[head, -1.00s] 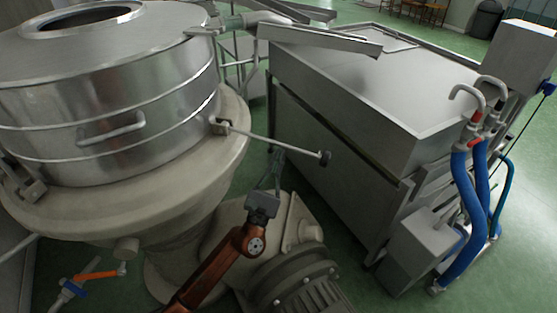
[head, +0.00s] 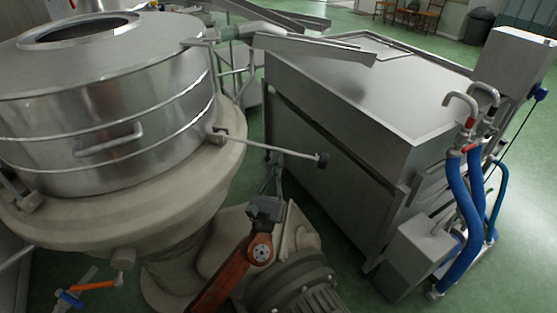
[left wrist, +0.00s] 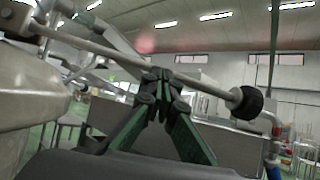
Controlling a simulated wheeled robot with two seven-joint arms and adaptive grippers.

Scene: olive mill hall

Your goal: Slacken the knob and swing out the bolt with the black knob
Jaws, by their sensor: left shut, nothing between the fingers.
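The bolt (head: 262,145) is a thin metal rod that sticks out nearly level from its bracket (head: 218,134) on the rim of the round steel separator (head: 165,120). The black knob (head: 322,160) sits at its free end, over the gap beside the steel tank. My left gripper (head: 276,156) points up at the bolt from below, between the bracket and the knob. In the left wrist view its closed fingertips (left wrist: 163,76) are right at the rod (left wrist: 205,85), with the knob (left wrist: 245,101) to the right. Nothing shows between the fingers; I cannot tell whether they touch the rod. My right gripper is not in view.
The large steel tank (head: 330,150) stands close on the right of the bolt. A ribbed motor (head: 295,285) is below my left gripper. A chute (head: 315,48) crosses behind. Blue hoses (head: 460,200) hang at the far right.

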